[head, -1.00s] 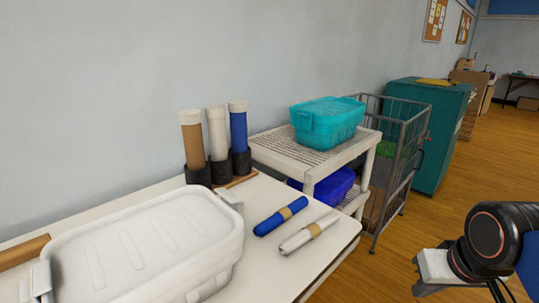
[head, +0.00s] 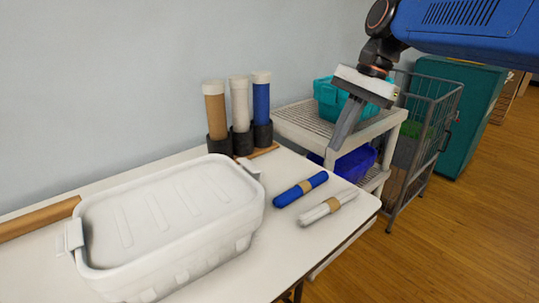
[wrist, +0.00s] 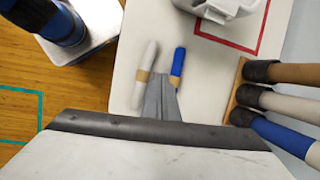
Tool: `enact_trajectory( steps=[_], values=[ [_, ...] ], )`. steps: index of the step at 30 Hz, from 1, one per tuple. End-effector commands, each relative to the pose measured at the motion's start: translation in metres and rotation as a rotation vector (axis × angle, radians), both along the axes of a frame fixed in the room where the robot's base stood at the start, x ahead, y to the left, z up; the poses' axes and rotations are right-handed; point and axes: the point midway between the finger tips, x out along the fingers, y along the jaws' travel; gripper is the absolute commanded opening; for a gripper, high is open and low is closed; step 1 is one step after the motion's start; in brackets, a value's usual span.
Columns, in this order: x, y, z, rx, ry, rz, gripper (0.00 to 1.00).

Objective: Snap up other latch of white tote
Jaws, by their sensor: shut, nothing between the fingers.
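The white lidded tote (head: 165,225) stands on the white table. One latch (head: 70,237) is at its left end and juts out from the rim. The other latch (head: 250,168) is at its right end, near the paper tubes, and seems tilted outward. In the wrist view the tote's near end (wrist: 185,5) and its latch (wrist: 222,9) show at the top, partly cut off. My gripper (head: 337,145) is shut and empty. It is raised above the right part of the table, to the right of the tote and touching nothing.
A blue roll (head: 300,189) and a white roll (head: 328,207) lie between tote and table edge. Upright tubes (head: 240,105) in dark holders stand behind. A brown tube (head: 40,220) lies left. A shelf (head: 310,125) with a teal tote (head: 325,97) and a wire cart (head: 425,120) stand right.

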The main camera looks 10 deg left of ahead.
Motion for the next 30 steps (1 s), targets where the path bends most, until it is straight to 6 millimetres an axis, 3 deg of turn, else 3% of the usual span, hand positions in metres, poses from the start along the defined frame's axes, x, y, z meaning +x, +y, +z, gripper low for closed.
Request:
enact_trajectory(
  steps=[3, 7, 12, 16, 23, 30],
  values=[
    [0.018, 0.036, 0.012, 0.005, 0.093, -0.033, 0.0],
    [0.031, 0.067, 0.021, 0.001, 0.177, -0.066, 0.0],
    [0.038, 0.09, 0.028, -0.008, 0.242, -0.09, 0.0],
    [0.039, 0.096, 0.027, -0.013, 0.258, -0.096, 0.0],
    [0.029, 0.104, 0.005, -0.013, 0.259, -0.095, 0.0],
    [0.015, 0.118, -0.032, -0.013, 0.259, -0.095, 0.0]
  ],
)
